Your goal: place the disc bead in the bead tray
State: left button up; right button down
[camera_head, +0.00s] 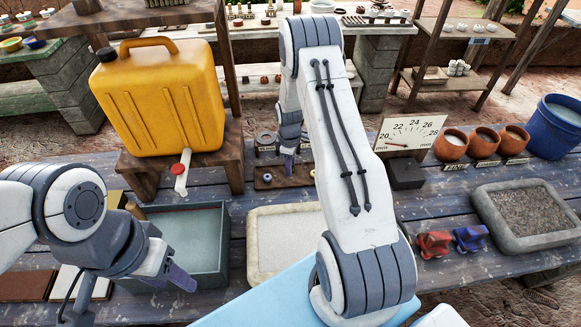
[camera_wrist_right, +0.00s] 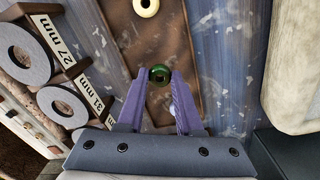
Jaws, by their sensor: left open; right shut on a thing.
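The green disc bead (camera_wrist_right: 160,75) is held between the fingertips of my right gripper (camera_wrist_right: 161,82) in the right wrist view. The brown bead tray (camera_wrist_right: 135,40) lies behind and below it in that view. A cream bead (camera_wrist_right: 146,7) is on the tray near the top edge. In the head view my right gripper (camera_head: 288,152) points down over the bead tray (camera_head: 288,181); the held bead cannot be made out there. The exact gap between bead and tray is unclear. My left gripper (camera_head: 180,278) is open and empty, by the grey water-filled tub (camera_head: 221,262).
Grey gauge rings (camera_wrist_right: 27,54) with mm labels stand beside the tray. A yellow jerrycan (camera_head: 160,100) on a wooden stand is at left. A dark block (camera_head: 406,172), dial board (camera_head: 410,132) and clay pots (camera_head: 451,144) are at right. A pale tray (camera_head: 262,262) lies in front.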

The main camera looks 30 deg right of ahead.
jog(key=shift+f, duration=0.9)
jog(key=shift+f, duration=0.2)
jog(key=c, duration=0.6)
grip_release()
jog(key=shift+o, duration=0.2)
